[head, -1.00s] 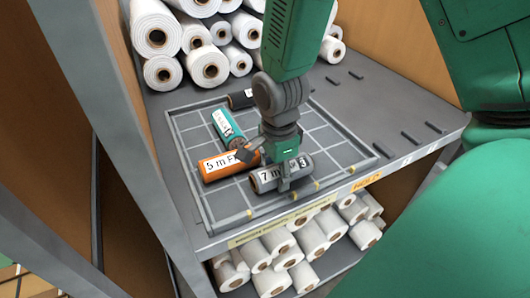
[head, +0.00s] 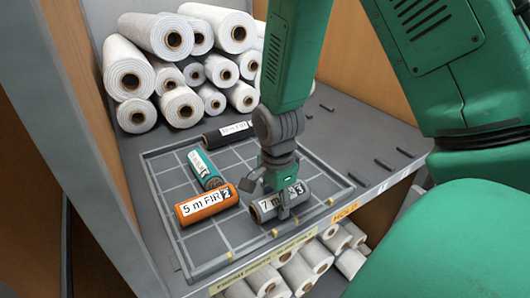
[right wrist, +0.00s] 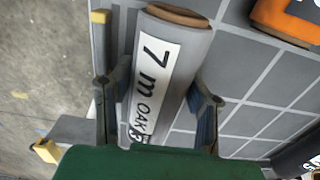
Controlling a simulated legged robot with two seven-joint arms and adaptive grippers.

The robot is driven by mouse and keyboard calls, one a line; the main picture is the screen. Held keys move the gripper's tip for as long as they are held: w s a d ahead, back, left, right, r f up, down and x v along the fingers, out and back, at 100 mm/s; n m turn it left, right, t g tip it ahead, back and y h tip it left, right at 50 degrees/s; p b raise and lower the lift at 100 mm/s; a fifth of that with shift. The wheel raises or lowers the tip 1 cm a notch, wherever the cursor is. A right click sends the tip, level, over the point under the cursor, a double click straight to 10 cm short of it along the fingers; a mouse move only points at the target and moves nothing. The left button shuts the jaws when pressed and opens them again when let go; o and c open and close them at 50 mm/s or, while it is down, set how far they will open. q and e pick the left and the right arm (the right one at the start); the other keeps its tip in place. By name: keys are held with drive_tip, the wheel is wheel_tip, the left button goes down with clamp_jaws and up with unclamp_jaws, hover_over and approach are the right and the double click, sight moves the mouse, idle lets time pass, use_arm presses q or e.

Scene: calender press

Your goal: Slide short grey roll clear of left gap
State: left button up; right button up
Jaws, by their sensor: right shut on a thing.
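The short grey roll (head: 298,195), labelled "7 m", lies near the front edge of the gridded tray (head: 215,262). My right gripper (head: 279,200) is shut on it, with a finger on each side. In the right wrist view the grey roll (right wrist: 165,75) lies between the two fingers (right wrist: 158,105), its label reading "7 m OAK". An orange roll (head: 208,206) labelled "5 m FIR 2" lies left of it, with a gap between them. A teal roll (head: 205,168) and a black roll (head: 228,134) lie farther back. My left gripper is not in view.
White rolls (head: 180,105) are stacked at the back of the shelf. More white rolls (head: 316,257) lie on the shelf below. Yellow marks (head: 328,202) sit along the tray's front rim.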

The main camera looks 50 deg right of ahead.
drive_tip(key=shift+s+d, duration=0.15)
drive_tip(key=shift+d, duration=0.65)
drive_tip(key=o, duration=1.3)
drive_tip(key=shift+r, duration=0.1)
drive_tip(key=shift+r, duration=0.35)
wheel_tip(320, 180, up, 11)
